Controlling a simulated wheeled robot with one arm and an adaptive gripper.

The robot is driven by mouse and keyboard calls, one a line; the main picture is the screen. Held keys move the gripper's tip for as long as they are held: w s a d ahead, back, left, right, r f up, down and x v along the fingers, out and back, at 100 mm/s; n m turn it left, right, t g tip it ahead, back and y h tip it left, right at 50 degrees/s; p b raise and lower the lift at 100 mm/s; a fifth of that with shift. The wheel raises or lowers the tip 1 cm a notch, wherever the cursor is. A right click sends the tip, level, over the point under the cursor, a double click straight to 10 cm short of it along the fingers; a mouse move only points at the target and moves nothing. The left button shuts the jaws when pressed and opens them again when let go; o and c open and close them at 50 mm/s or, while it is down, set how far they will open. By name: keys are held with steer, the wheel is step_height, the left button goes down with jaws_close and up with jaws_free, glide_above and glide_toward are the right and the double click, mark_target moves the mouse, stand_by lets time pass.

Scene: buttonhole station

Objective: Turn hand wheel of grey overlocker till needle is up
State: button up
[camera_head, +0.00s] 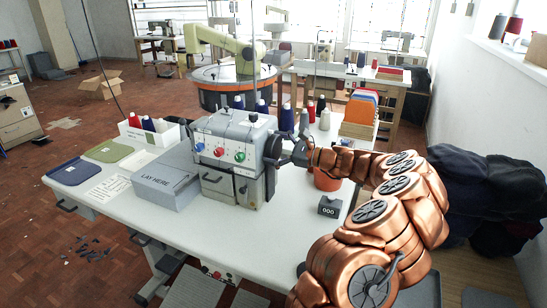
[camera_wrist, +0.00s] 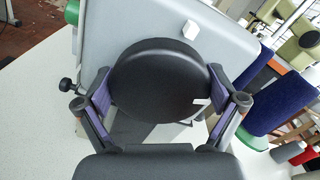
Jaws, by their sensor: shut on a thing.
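The grey overlocker (camera_head: 232,150) stands on the white table with coloured dials on its front. Its black hand wheel (camera_head: 272,150) is on the right side of the machine. In the wrist view the hand wheel (camera_wrist: 160,80) is a dark disc with a small white mark near its right edge. My gripper (camera_head: 290,152) reaches in from the right and is shut on the hand wheel, with one finger on each side of the rim in the wrist view (camera_wrist: 160,95). The needle cannot be made out in either view.
A grey box marked "LAY HERE" (camera_head: 166,182) stands left of the overlocker. An orange pot (camera_head: 327,179) and a small counter reading 000 (camera_head: 329,207) are to the right. Thread cones (camera_head: 287,118) stand behind. The table front (camera_head: 225,235) is clear.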

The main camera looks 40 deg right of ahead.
steer(key=shift+f+n+b, duration=0.15)
steer(key=shift+n+b, duration=0.85)
steer(key=shift+b, duration=0.05)
steer(key=shift+a+n+b, duration=0.1)
steer(key=shift+n+b, duration=0.45)
steer(key=shift+n, duration=0.05)
steer(key=o, duration=0.8)
steer(key=shift+s, duration=0.1)
steer(key=v, duration=1.2)
